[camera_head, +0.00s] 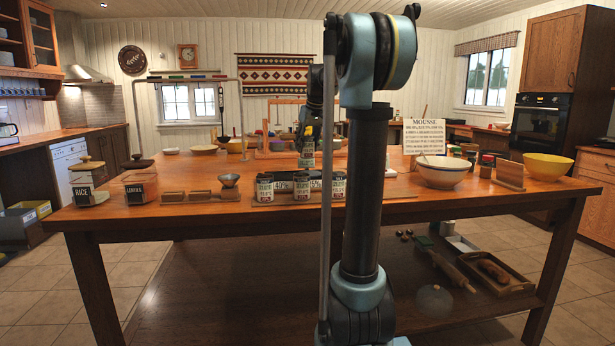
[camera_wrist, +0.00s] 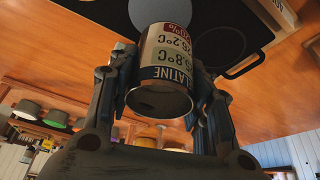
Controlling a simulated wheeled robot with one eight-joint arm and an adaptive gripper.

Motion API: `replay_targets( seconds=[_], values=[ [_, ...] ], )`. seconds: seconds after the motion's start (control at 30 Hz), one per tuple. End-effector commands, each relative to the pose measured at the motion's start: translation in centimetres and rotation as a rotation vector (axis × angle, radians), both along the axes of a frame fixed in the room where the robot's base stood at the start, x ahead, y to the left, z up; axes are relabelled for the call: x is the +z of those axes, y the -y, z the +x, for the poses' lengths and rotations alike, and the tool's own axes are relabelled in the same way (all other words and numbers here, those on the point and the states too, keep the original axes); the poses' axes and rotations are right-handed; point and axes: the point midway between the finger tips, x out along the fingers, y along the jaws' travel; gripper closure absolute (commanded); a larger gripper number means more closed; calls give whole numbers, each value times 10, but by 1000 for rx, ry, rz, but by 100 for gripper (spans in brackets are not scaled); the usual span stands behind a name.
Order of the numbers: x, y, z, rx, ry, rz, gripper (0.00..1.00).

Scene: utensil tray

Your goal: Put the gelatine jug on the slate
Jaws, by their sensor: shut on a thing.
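The gelatine jug (camera_wrist: 168,58) is a metal can-like vessel with a dark band reading "…LATINE" and pale temperature labels. My gripper (camera_head: 307,141) is shut on it, a finger on each side in the wrist view. In the head view the jug (camera_head: 307,157) hangs below the gripper over the middle of the table, partly beside my arm; whether it touches the surface is unclear. A black panel with ring markings (camera_wrist: 262,58) and a grey disc (camera_wrist: 118,18) lie beyond the jug in the wrist view. I cannot tell for sure which thing is the slate.
Several labelled cans (camera_head: 265,189) stand in a row at the table's front edge. A white bowl (camera_head: 443,172), a yellow bowl (camera_head: 548,167) and a mousse recipe card (camera_head: 424,137) are at the right. Rice (camera_head: 88,182) and lentil (camera_head: 140,187) containers stand at the left. My arm hides part of the table.

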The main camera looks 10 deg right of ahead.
Motion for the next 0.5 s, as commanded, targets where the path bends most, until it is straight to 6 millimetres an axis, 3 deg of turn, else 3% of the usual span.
replay_targets(
  seconds=[0.17, 0.37, 0.5],
  values=[
    [5, 13, 1, -15, 0, 0, 84],
    [32, 15, 7, -20, 0, -1, 84],
    [19, 16, 8, -21, 0, -1, 84]
  ],
)
